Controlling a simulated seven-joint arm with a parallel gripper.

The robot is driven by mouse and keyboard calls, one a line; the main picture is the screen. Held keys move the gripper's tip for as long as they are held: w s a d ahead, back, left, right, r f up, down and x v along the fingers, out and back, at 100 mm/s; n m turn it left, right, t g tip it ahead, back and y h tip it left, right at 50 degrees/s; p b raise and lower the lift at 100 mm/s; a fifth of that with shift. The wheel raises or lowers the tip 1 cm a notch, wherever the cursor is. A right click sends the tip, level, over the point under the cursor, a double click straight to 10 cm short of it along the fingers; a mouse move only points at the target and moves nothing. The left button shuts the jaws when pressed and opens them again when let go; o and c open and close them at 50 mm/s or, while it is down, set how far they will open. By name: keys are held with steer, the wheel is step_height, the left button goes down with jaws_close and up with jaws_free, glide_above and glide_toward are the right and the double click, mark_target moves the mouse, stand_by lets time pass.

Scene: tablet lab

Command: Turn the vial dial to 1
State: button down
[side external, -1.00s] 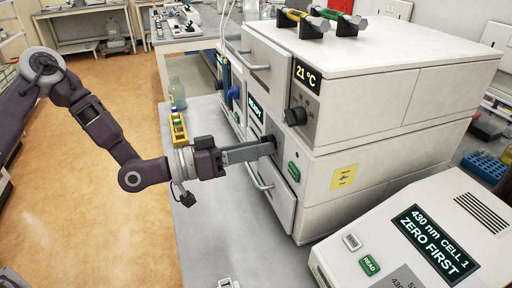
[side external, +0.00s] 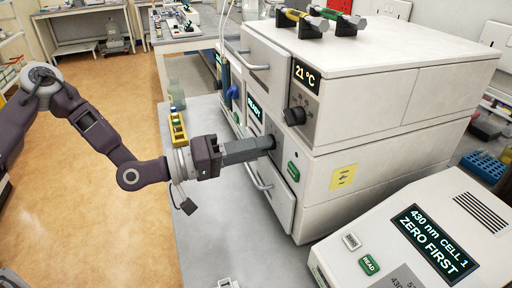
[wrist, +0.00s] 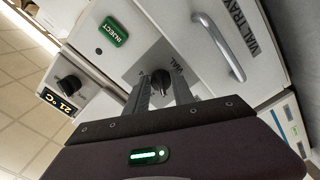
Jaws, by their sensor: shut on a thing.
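The vial dial (wrist: 158,88) is a small dark knob on a grey plate marked VIAL, seen in the wrist view between my fingers. My gripper (wrist: 160,90) is shut on it, one finger on each side. In the side view my gripper (side external: 268,144) reaches level from the left to the front of the white instrument (side external: 375,140), and its fingers hide most of the dial. The dial's scale is too small and too covered to read which number it points at.
Above is another black knob (side external: 294,117) by a 21 °C display (side external: 307,75). A green INJECT button (wrist: 114,31) and a drawer handle (wrist: 218,45) are close to my fingers. A yellow rack (side external: 178,128) stands on the grey bench behind my gripper.

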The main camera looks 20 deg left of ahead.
stand_by(0.4)
steer(key=c, duration=1.1)
jaws_free()
steer(key=v, duration=0.7)
steer(key=shift+s, duration=0.1)
